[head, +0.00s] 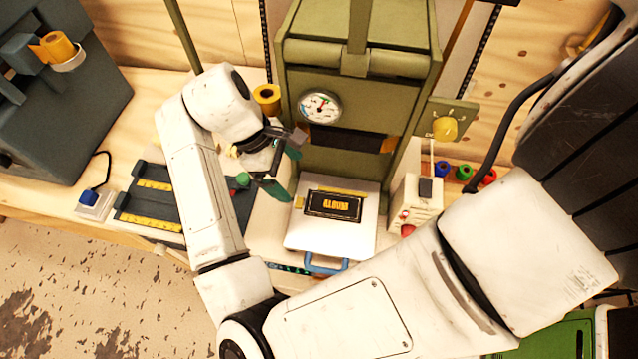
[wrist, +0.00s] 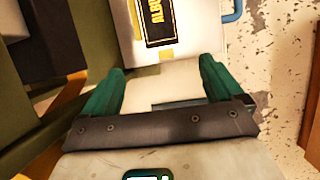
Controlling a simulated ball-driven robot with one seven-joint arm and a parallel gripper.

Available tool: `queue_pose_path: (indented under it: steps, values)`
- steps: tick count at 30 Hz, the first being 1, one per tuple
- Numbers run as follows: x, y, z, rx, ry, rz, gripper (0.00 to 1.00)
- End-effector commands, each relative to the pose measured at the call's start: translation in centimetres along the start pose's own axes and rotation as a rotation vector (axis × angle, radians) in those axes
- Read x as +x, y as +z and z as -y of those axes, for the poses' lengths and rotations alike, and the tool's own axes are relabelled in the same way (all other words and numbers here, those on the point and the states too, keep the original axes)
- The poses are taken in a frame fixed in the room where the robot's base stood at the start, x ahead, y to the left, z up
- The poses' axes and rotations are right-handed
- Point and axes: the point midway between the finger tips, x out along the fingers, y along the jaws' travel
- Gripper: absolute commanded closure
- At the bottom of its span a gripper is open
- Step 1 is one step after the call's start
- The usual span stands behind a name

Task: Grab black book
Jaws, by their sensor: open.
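The black book (head: 333,205) has yellow lettering and a thin yellow frame. It lies flat on a white tray (head: 303,232) with a blue handle (head: 326,265), in front of the green press. In the wrist view the book (wrist: 158,22) shows at the top, cut off by the frame edge, beyond my fingers. My gripper (head: 285,170) is to the left of the book and looks higher than it. In the wrist view my gripper (wrist: 162,82) has its two green fingers wide apart with nothing held between them.
The green press (head: 350,150) with a round gauge (head: 320,107) stands behind the book. A white box with a red knob (head: 414,205) is close on the right. A dark board with yellow rulers (head: 150,205) lies left on the wooden bench. A yellow roll (head: 267,97) stands behind my gripper.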

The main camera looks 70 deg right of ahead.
Motion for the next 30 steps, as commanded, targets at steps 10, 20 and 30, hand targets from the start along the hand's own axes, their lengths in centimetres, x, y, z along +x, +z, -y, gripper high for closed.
queue_pose_path:
  steps: [10,20,30]
  values:
    - [3.3,0.1,0.8,-0.022,-0.018,0.018,0.06]
    - [6.2,0.1,0.9,-0.021,-0.019,0.015,0.06]
    - [10.4,0.4,1.1,-0.021,-0.02,0.014,0.06]
